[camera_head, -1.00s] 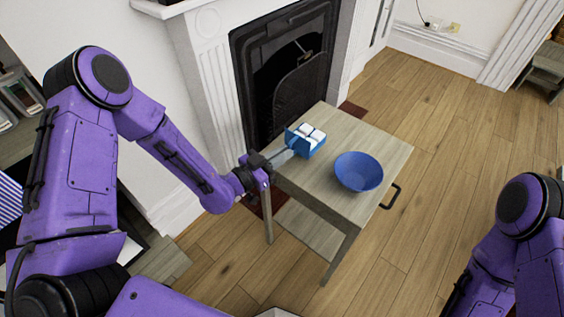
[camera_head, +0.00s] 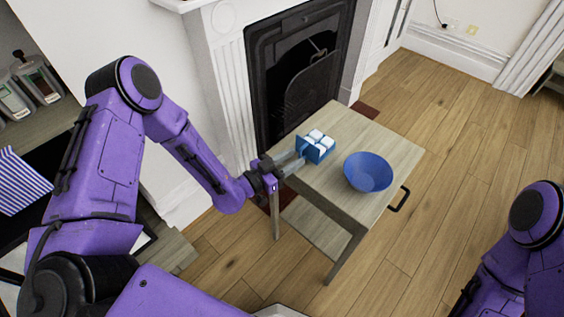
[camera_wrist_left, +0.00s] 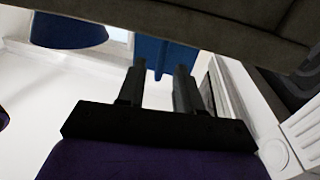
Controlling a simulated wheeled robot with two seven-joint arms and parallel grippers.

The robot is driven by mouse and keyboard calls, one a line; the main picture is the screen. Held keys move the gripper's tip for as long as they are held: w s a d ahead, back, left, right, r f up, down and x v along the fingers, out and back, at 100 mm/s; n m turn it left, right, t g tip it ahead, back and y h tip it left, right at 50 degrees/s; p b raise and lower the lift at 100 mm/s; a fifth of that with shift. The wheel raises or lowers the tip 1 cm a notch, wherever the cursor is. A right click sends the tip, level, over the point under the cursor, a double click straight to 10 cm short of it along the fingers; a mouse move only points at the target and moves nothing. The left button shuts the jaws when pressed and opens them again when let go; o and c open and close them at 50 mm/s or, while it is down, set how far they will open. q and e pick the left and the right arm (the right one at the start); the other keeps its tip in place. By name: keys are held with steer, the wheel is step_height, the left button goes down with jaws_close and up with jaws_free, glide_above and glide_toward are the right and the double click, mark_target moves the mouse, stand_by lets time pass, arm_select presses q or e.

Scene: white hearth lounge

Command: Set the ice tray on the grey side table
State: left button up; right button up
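The ice tray (camera_head: 304,151) is a small blue box with white cubes, at the left part of the grey side table (camera_head: 389,140). My left gripper (camera_head: 297,164) reaches in from the left with its fingers closed around the near side of the tray. In the left wrist view, a narrow blue part of the tray (camera_wrist_left: 165,53) shows between the fingertips (camera_wrist_left: 158,80). I cannot tell whether the tray's underside touches the tabletop. My right gripper is out of view; only part of that arm shows at the lower right.
A blue bowl (camera_head: 367,171) stands on the table to the right of the tray; it also shows in the left wrist view (camera_wrist_left: 68,31). A black handle (camera_head: 399,199) sticks out from the table's right side. A fireplace (camera_head: 296,70) is behind. Bare tabletop lies around the bowl.

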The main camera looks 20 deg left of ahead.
arm_select(q)
steer(key=b+v, duration=0.1)
steer(key=v, duration=1.1)
steer(key=s+a+f+n+g+y, duration=0.1)
steer(key=s+f+n+g+y, duration=0.2)
steer(key=f, duration=0.4)
steer(key=s+f+n+g+y, duration=0.3)
steer(key=f+n, duration=0.1)
steer(key=f, duration=0.2)
steer(key=s+a+f+n+g+y, duration=0.3)
steer(key=s, duration=0.4)
steer(key=s+a+f+n+g+y, duration=0.2)
steer(key=s+f+n+g+y, duration=0.1)
steer(key=s, duration=0.4)
steer(key=shift+a+y, duration=0.3)
steer(key=shift+a, duration=0.1)
